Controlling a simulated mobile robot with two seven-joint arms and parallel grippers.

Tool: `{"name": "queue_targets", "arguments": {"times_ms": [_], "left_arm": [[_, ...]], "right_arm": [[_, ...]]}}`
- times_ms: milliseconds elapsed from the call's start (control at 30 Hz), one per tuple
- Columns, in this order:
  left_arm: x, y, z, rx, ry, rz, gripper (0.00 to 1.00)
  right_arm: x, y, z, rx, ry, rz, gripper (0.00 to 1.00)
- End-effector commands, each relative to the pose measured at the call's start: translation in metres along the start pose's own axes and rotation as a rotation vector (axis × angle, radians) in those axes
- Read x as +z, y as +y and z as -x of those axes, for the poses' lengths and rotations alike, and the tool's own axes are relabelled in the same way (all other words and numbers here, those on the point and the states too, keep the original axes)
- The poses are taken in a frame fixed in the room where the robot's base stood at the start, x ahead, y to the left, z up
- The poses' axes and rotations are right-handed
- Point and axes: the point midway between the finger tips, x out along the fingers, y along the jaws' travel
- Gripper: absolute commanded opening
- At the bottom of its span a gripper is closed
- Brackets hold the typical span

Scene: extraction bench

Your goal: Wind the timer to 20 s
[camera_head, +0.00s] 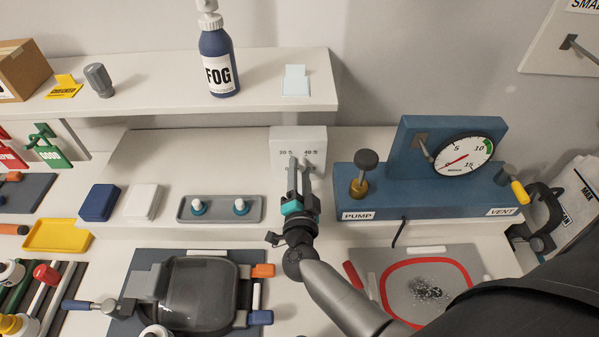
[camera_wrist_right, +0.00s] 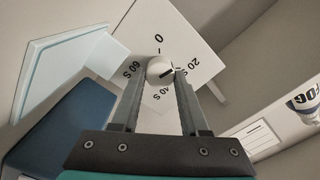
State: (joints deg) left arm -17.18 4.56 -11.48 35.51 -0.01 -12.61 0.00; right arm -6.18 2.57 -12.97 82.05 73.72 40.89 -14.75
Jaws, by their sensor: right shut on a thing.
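The timer (camera_head: 287,139) is a white box on the bench at the front of the wall shelf, with "20 S" and "40 S" showing in the head view. In the right wrist view its white face (camera_wrist_right: 185,40) carries 0, 20 S, 40 S and 60 S around a small round white knob (camera_wrist_right: 159,69). A dark mark on the knob points roughly toward the 20 S side; its exact setting is hard to read. My right gripper (camera_head: 299,168) reaches up to the face, and its fingers (camera_wrist_right: 160,88) are shut on the knob. My left gripper is out of view.
A blue pump and vent panel (camera_head: 430,190) with a gauge stands close right of the timer. A grey tray with two small pegs (camera_head: 221,219) lies to the left. A FOG bottle (camera_head: 216,60) stands on the shelf (camera_head: 150,100) above.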

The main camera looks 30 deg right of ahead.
Motion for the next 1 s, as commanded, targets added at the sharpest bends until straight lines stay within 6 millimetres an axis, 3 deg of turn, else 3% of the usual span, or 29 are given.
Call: {"name": "queue_targets", "arguments": {"times_ms": [1000], "left_arm": [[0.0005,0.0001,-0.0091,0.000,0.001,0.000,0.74]], "right_arm": [[0.0020,0.0031,0.0014,0.005,-0.004,-0.299,0.00]]}}
